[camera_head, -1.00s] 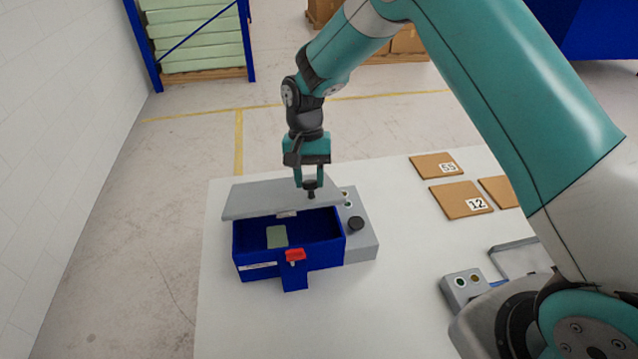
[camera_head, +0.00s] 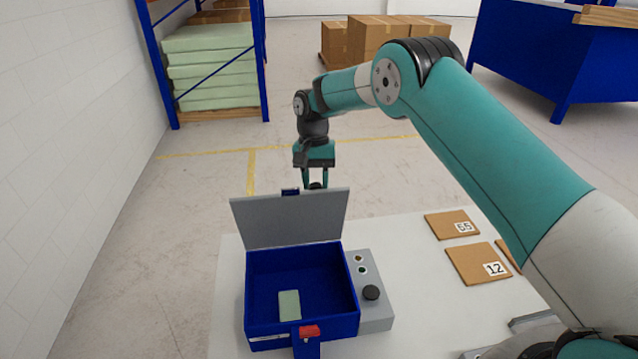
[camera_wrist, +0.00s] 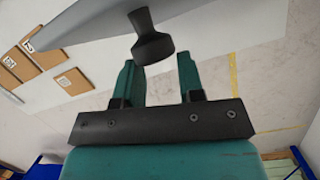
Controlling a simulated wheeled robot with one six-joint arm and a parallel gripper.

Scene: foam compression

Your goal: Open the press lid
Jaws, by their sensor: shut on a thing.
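The press is a blue box (camera_head: 258,290) with a grey lid (camera_head: 288,222). The lid stands nearly upright at the box's back edge, so the inside is in view. A pale green foam block (camera_head: 289,306) lies in the box. My gripper (camera_head: 316,182) is behind the lid's top edge, shut on the lid's black knob, which is mostly hidden in the head view. In the wrist view the knob (camera_wrist: 151,38) shows at my fingertips (camera_wrist: 155,62), with the grey lid (camera_wrist: 95,18) beyond it.
A grey control panel (camera_head: 376,317) with a black dial (camera_head: 371,292) adjoins the box's right side. Numbered brown boards (camera_head: 478,262) lie on the white table (camera_head: 415,295) at right. Floor behind the table is clear up to the shelf of foam sheets (camera_head: 210,65).

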